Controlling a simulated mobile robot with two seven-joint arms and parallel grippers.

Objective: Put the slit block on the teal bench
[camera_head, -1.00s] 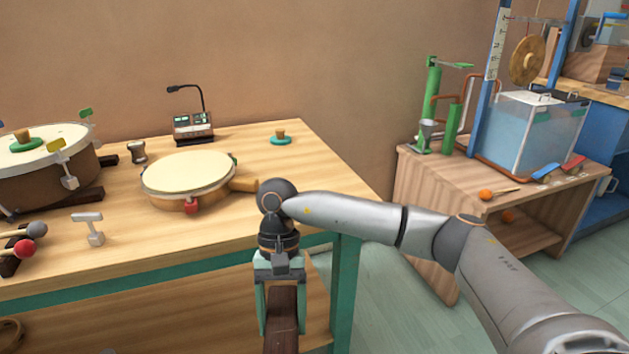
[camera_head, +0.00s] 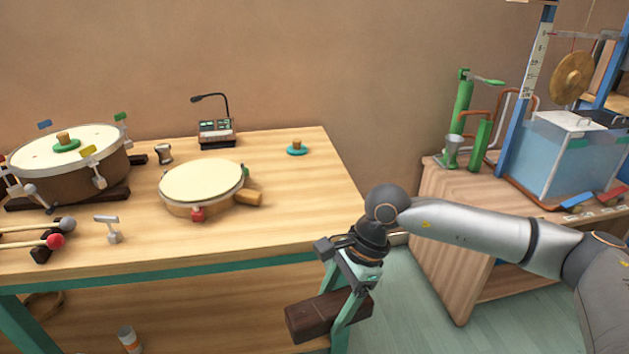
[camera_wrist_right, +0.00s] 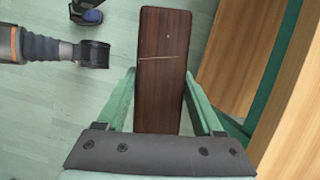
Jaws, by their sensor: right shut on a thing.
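The slit block is a dark brown wooden bar (camera_head: 315,318), and it also shows in the right wrist view (camera_wrist_right: 162,60) with a thin slit line across its face. My right gripper (camera_head: 343,316) is shut on it, one green finger on each side. The block is held in the air by the front right corner of the teal bench, and appears below its top in the head view. The teal bench (camera_head: 290,220) has a pale wood top and a teal frame. My left gripper is not in view.
On the bench stand a large drum (camera_head: 110,172), a tambourine-like drum (camera_head: 200,182), mallets (camera_head: 40,242), a device with a bent microphone (camera_head: 217,132) and a teal knobbed disc (camera_head: 297,150). The bench top's front right area is bare. A wooden stand (camera_head: 450,230) with a water tank is at the right.

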